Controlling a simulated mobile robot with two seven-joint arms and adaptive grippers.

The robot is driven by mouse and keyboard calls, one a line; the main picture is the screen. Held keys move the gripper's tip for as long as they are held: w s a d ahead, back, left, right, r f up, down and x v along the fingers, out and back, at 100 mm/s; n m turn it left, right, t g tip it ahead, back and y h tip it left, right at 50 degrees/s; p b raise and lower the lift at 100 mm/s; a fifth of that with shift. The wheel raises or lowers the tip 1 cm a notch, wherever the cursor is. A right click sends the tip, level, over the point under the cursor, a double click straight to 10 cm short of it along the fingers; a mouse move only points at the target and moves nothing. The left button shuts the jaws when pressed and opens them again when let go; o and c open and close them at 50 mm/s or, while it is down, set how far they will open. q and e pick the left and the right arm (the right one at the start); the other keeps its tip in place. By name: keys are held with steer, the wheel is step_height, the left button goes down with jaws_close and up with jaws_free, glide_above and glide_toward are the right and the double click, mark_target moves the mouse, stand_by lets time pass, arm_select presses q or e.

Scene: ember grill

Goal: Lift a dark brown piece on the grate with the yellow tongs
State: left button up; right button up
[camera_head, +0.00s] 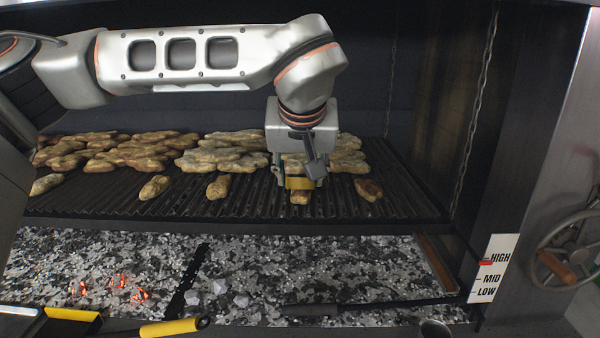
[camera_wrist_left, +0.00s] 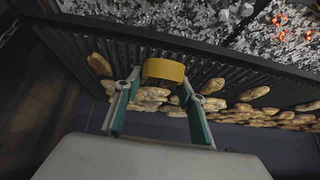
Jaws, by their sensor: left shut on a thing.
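My left gripper (camera_head: 300,178) points down over the grate (camera_head: 110,205), right of its middle. It is shut on the yellow tongs (camera_head: 300,184), whose yellow band also shows between the fingertips in the left wrist view (camera_wrist_left: 164,70). A browned piece (camera_head: 300,197) lies just below and in front of the tongs; I cannot tell whether they touch it. A darker brown piece (camera_head: 368,189) lies apart to the right; a brown piece in the wrist view (camera_wrist_left: 99,63) lies left of the fingers. My right gripper is out of view.
Paler pieces (camera_head: 130,152) crowd the back of the grate. Single pieces (camera_head: 218,187) lie along its front. Ash and coals (camera_head: 270,260) fill the bed below, with glowing embers (camera_head: 118,282) at left. A yellow handle (camera_head: 174,327) lies at the front edge. A chain (camera_head: 478,110) hangs at right.

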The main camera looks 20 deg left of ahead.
arm_select(q)
steer(key=shift+w+d+p, duration=0.1)
steer(key=shift+d+p, duration=0.15)
steer(key=shift+p, duration=0.1)
steer(key=shift+r, duration=0.1)
steer(key=shift+s+d+r+p, duration=0.35)
steer(key=shift+s+r, duration=0.15)
steer(key=shift+s, duration=0.55)
steer(key=shift+s+d+r+p, duration=0.3)
steer(key=shift+s+r, duration=0.2)
steer(key=shift+s, duration=0.5)
steer(key=shift+s+d+r+p, duration=0.3)
steer(key=shift+s+r, duration=0.2)
steer(key=shift+s, duration=0.55)
steer(key=shift+s+r, duration=0.1)
steer(key=shift+r, duration=0.15)
steer(key=p, duration=0.2)
glide_toward(303, 180)
steer(key=shift+s+d+r, duration=0.1)
steer(key=shift+s+r, duration=0.5)
steer(key=shift+s, duration=0.05)
